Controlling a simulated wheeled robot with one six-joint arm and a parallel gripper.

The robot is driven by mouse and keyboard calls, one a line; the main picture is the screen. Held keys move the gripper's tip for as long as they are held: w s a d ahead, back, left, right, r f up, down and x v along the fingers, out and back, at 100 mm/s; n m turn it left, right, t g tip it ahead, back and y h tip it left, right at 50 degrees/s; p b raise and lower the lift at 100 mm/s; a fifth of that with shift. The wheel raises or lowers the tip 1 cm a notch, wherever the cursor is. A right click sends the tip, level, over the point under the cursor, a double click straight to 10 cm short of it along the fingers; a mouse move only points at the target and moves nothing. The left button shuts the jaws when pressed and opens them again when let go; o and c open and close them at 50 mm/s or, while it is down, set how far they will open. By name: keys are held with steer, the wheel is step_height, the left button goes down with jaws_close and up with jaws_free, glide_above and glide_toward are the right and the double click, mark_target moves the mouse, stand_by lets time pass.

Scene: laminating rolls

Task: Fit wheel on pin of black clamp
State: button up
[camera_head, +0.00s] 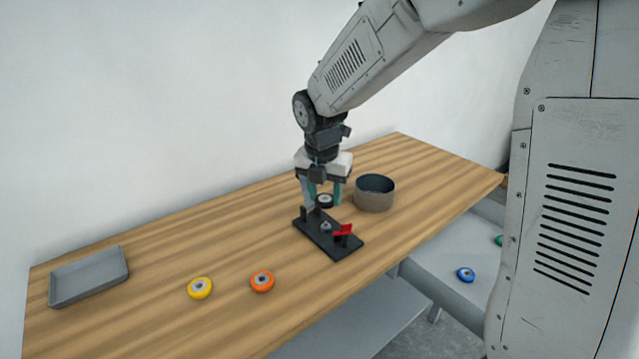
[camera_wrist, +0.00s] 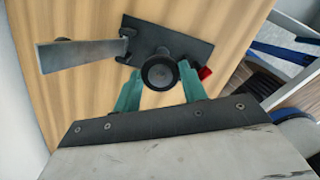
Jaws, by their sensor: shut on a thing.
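The black clamp (camera_head: 341,247) lies on the wooden table, with a short pin (camera_head: 326,227) on its base and a red handle (camera_head: 343,230) at one end. A grey arm (camera_head: 307,192) stands up at its other end; this arm (camera_wrist: 80,55) reaches left in the wrist view. My gripper (camera_head: 325,196) is shut on a black wheel (camera_head: 325,201) with a pale centre and holds it above the clamp. In the wrist view the wheel (camera_wrist: 160,72) sits between the green fingertips (camera_wrist: 160,82) and hides the pin. The red handle (camera_wrist: 205,73) shows beside the right finger.
A dark round pot (camera_head: 374,194) stands close to the right of my gripper. A yellow wheel (camera_head: 200,288) and an orange wheel (camera_head: 262,281) lie at the front left. A grey tray (camera_head: 88,277) is at the far left. A blue wheel (camera_head: 466,274) lies on a lower grey surface.

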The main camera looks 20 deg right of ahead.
mark_target(325, 224)
steer(key=shift+w+d+f, duration=0.1)
steer(key=shift+d+f, duration=0.05)
steer(key=shift+f, duration=3.15)
steer(key=o, duration=1)
steer(key=shift+o, duration=0.2)
steer(key=r, duration=0.5)
steer(key=s+a+r, duration=0.1)
steer(key=r, duration=0.1)
steer(key=shift+r, duration=0.35)
